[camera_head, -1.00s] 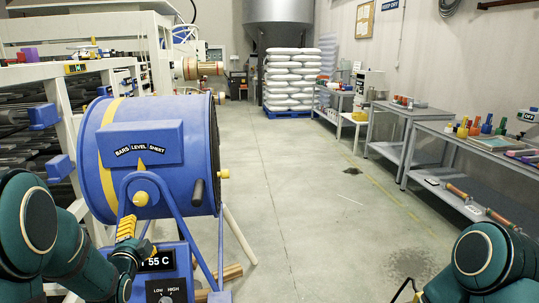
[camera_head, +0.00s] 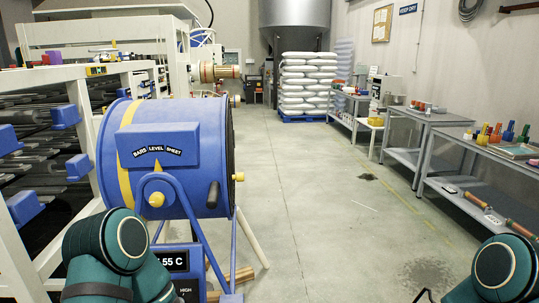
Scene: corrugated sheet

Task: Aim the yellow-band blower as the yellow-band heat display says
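The blue drum blower (camera_head: 190,125) with a yellow band (camera_head: 124,150) stands on a blue tube stand at the left. Its label plate (camera_head: 157,153) reads BARS, LEVEL, SHEET; I cannot make out a pointer on it. A yellow knob (camera_head: 156,199) is on its side pivot, and a dark handle (camera_head: 213,195) sticks out near its right rim. A blue box below has a sign (camera_head: 170,263) reading 55 C and the word HIGH, partly hidden by my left arm. My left gripper is hidden. Only dark tips of my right gripper (camera_head: 424,294) show at the bottom edge.
A white machine frame with dark rollers (camera_head: 40,140) stands left of the blower. A small yellow-marked sign (camera_head: 96,71) sits on it. Grey benches (camera_head: 480,150) with coloured items line the right wall. White sacks (camera_head: 305,85) are stacked behind. The middle floor is clear.

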